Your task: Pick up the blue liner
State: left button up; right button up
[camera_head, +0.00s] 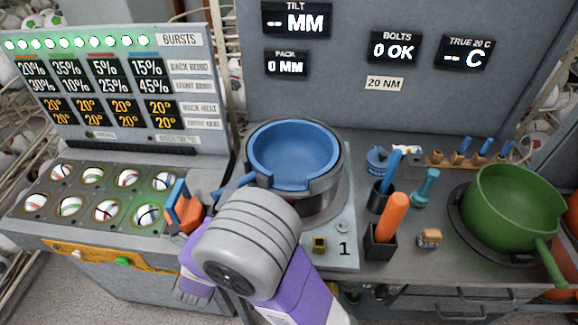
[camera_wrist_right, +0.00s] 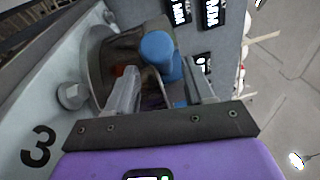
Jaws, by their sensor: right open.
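The blue liner (camera_head: 294,154) is a round, shallow blue bowl. It sits in the grey ring-shaped holder (camera_head: 322,205) on the bench, and a short blue handle (camera_head: 233,186) sticks out at its left. My purple right arm comes in from below, and its grey wrist hides most of the gripper in the head view. In the right wrist view my right gripper (camera_wrist_right: 163,78) is open, with a blue cylindrical end (camera_wrist_right: 157,47) just beyond or between its fingers. I cannot tell whether they touch it. My left gripper is not in view.
Left is a panel of several balls in round sockets (camera_head: 92,176), with an orange-and-blue tool (camera_head: 182,206) at its right edge. Right of the holder stand black cups with a blue and an orange handle (camera_head: 391,215). A green pot (camera_head: 515,205) stands farther right.

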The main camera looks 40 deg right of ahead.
jog(key=x, duration=0.4)
jog(key=shift+r, duration=0.25)
grip_shut()
dwell(1.1)
